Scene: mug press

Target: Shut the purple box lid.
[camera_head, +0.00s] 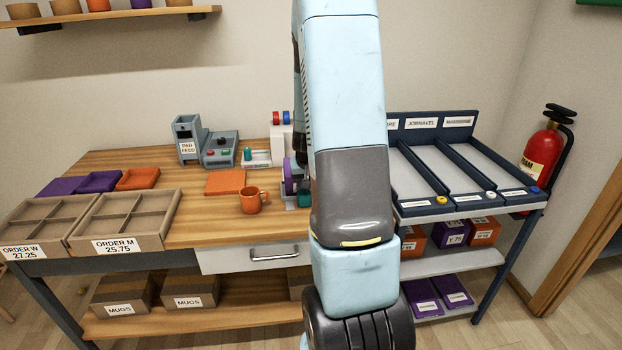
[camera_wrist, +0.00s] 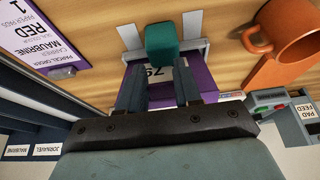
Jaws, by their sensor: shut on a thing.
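In the wrist view a purple box part (camera_wrist: 219,88) with a white label reading about "75" lies between and beyond the fingers of my gripper (camera_wrist: 159,88). The fingers stand apart at either side of the label and are shut on this purple part; I cannot tell whether it is the lid or a wall. A teal block (camera_wrist: 162,42) sits just beyond it, by a grey metal edge. In the head view my arm hides the gripper; a purple piece (camera_head: 289,180) and a teal piece (camera_head: 304,197) show at the arm's left edge.
An orange mug (camera_head: 251,200) stands left of the arm. Behind it are an orange sheet (camera_head: 225,182) and the pad feed (camera_head: 187,139). Order trays (camera_head: 124,222) stand at the left front. A sloped rack (camera_head: 441,170) is on the right. A printed card (camera_wrist: 42,40) shows in the wrist view.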

